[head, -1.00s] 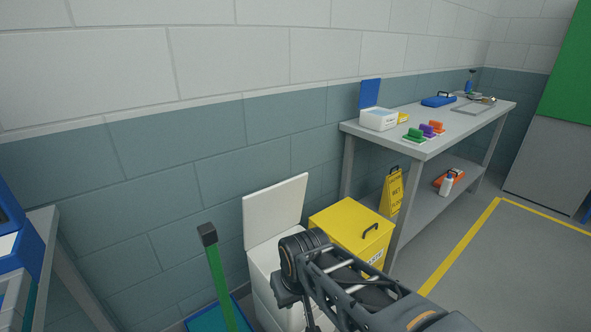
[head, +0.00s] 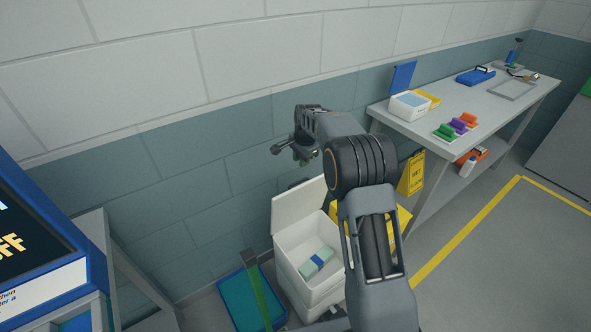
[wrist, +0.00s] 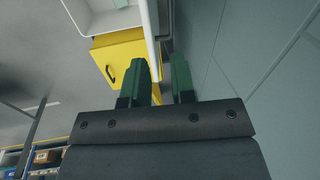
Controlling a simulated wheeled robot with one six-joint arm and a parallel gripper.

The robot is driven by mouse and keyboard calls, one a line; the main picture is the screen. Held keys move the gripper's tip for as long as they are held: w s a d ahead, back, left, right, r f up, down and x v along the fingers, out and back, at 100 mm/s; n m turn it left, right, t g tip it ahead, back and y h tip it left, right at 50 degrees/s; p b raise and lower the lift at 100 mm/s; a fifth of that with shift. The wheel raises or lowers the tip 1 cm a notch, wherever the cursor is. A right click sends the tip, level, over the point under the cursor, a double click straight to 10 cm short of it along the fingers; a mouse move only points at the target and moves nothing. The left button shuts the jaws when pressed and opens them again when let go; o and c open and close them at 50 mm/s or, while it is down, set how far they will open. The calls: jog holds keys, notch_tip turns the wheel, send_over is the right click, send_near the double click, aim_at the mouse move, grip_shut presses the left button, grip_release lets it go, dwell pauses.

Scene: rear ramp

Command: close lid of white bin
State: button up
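The white bin (head: 292,250) stands on the floor by the wall in the head view. Its lid (head: 298,207) is open, tilted up and back toward the wall. A pale green and blue item (head: 318,262) lies inside. My gripper (head: 297,155) is above the lid near the wall. In the wrist view my gripper (wrist: 161,64) has two dark green fingers apart. The lid (wrist: 151,30) shows nearly edge-on and runs into the gap between them in the picture; I cannot tell whether they touch. The bin's open top (wrist: 85,20) is at upper left.
A yellow bin (wrist: 118,58) stands beside the white bin, mostly hidden by my arm in the head view. A teal tub (head: 236,300) with a green handle is at left. A grey workbench (head: 470,115) stands right. Open floor lies at far right.

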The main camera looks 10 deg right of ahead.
aim_at(296, 184)
jog(key=shift+m, duration=0.6)
jog(key=w+f+p, duration=0.1)
jog(key=f, duration=0.3)
jog(key=w+f, duration=0.2)
jog(key=f, duration=0.3)
jog(key=w+a+f+p, duration=0.1)
jog(key=f, duration=0.4)
jog(key=shift+w+f+p, duration=0.15)
jog(key=shift+p, duration=0.2)
grip_shut()
